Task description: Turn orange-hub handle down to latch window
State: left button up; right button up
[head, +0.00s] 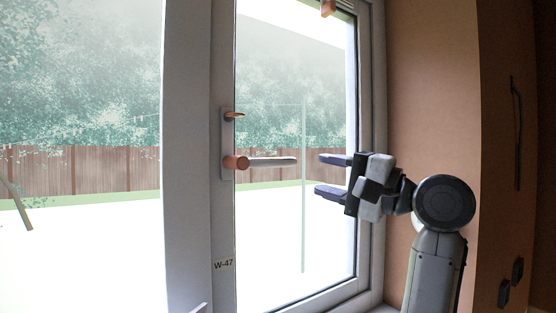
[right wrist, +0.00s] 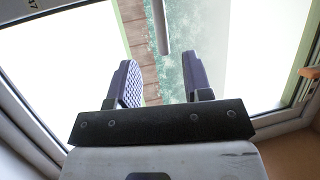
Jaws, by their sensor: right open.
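The window handle has an orange hub (head: 236,162) on a pale plate, and its grey lever (head: 273,162) points level to the right. The window looks closed in its white frame (head: 222,220); whether it is latched I cannot tell. My right gripper (head: 318,174) is open and empty, just right of the lever's free end and apart from it. In the right wrist view the lever (right wrist: 160,25) lies ahead of the gap between the spread fingers (right wrist: 162,82). My left gripper is not in view.
A smaller orange-brown piece (head: 234,115) sits on the plate above the hub. Another orange piece (head: 327,8) is at the top of the window. A "W-47" label (head: 223,265) is on the frame. A tan wall (head: 430,80) stands close to the right of my arm.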

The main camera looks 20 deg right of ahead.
aim_at(280, 164)
jog(key=p+x, duration=0.3)
jog(key=x, duration=0.8)
jog(key=shift+s+a+r, duration=0.1)
jog(key=shift+a+r, duration=0.05)
jog(key=shift+a, duration=0.05)
jog(key=shift+w+a, duration=0.4)
jog(key=shift+w, duration=0.2)
jog(key=c, duration=0.6)
grip_shut()
